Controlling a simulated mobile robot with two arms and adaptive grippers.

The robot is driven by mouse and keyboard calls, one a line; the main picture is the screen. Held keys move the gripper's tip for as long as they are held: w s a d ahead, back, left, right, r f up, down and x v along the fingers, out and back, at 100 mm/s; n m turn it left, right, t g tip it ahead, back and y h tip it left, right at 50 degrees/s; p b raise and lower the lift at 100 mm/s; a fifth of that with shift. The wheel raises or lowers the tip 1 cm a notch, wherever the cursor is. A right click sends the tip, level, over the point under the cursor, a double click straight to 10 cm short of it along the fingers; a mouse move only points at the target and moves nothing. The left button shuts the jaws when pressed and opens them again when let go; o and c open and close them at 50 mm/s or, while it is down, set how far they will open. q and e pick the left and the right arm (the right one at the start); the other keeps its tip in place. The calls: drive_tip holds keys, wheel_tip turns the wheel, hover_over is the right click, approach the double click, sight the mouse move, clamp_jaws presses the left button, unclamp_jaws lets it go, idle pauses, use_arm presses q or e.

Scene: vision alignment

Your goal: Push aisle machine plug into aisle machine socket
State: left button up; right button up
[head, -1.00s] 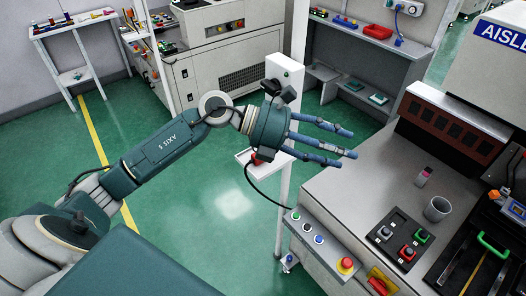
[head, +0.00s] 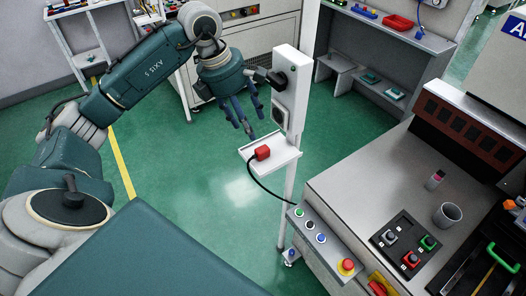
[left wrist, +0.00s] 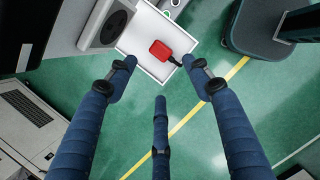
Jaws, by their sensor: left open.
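A red plug (head: 262,153) with a black cable lies on a small white shelf (head: 284,156) on a white post. It also shows in the left wrist view (left wrist: 161,49), beyond the fingertips. A grey socket (head: 279,115) is on the post's face above the shelf; its round dark face shows in the left wrist view (left wrist: 115,25). My left gripper (head: 246,122) is open and empty, pointing down, left of the socket and above the plug, apart from both. My right gripper is not in view.
A black plug-like piece (head: 277,80) sticks out of the post above the socket. The machine bench (head: 385,185) with buttons and a cup (head: 447,214) stands at the right. Green floor (head: 190,190) is free left of the shelf.

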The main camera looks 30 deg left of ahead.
use_arm(q)
drive_tip(key=p, duration=0.1)
hover_over(262, 148)
drive_tip(key=s+a, duration=0.2)
wheel_tip(262, 148, down, 4)
drive_tip(key=shift+w+d+f, duration=0.15)
drive_tip(key=shift+d+f, duration=0.15)
drive_tip(key=shift+f, duration=0.35)
drive_tip(key=shift+d+f+p, duration=0.1)
drive_tip(key=shift+f+p, duration=0.05)
drive_tip(key=shift+p, duration=0.3)
drive_tip(key=p+x, duration=0.2)
drive_tip(key=x, duration=0.1)
drive_tip(key=shift+w+d+f, duration=0.15)
drive_tip(key=shift+w+f, duration=0.05)
drive_tip(key=shift+f, duration=0.1)
drive_tip(key=shift+w+f, duration=0.15)
drive_tip(key=shift+f, duration=0.4)
